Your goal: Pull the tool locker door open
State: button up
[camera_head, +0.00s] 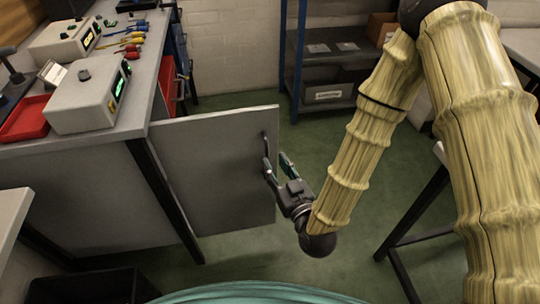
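The tool locker door (215,175) is a flat grey panel. It stands out to the right from the near corner of the workbench, past the bench's side, so it looks swung open. A dark upright handle (265,145) sits near its free right edge. My gripper (278,166) is beside that edge, its two fingers spread with a visible gap. The left finger overlaps the door just below the handle; I cannot tell whether it touches. Nothing shows between the fingers. The locker's inside is mostly hidden behind the door.
The workbench (140,95) at left holds grey instruments (92,95), a red tray (25,119) and several screwdrivers (128,40). A dark shelf rack (335,65) stands at the back. A dark table leg (412,213) is at right. Green floor (245,245) is clear around the door.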

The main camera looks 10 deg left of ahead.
jog(key=shift+v, duration=2.4)
jog(key=s+d+f+m+g+h+p, duration=0.2)
jog(key=s+d+f+g+h+p, duration=0.15)
jog(key=d+f, duration=0.4)
jog(key=s+d+f+m+g+h+p, duration=0.1)
jog(key=s+d+f+g+h+p, duration=0.25)
jog(key=d+f, duration=0.4)
jog(key=s+d+f+m+g+h+p, duration=0.3)
jog(key=s+d+g, duration=0.4)
jog(key=s+d, duration=0.6)
jog(key=s+m+p, duration=0.1)
jog(key=s, duration=0.2)
jog(key=shift+s+d+g, duration=0.2)
jog(key=shift+d+g, duration=0.15)
jog(key=shift+g, duration=0.05)
jog(key=shift+w, duration=0.1)
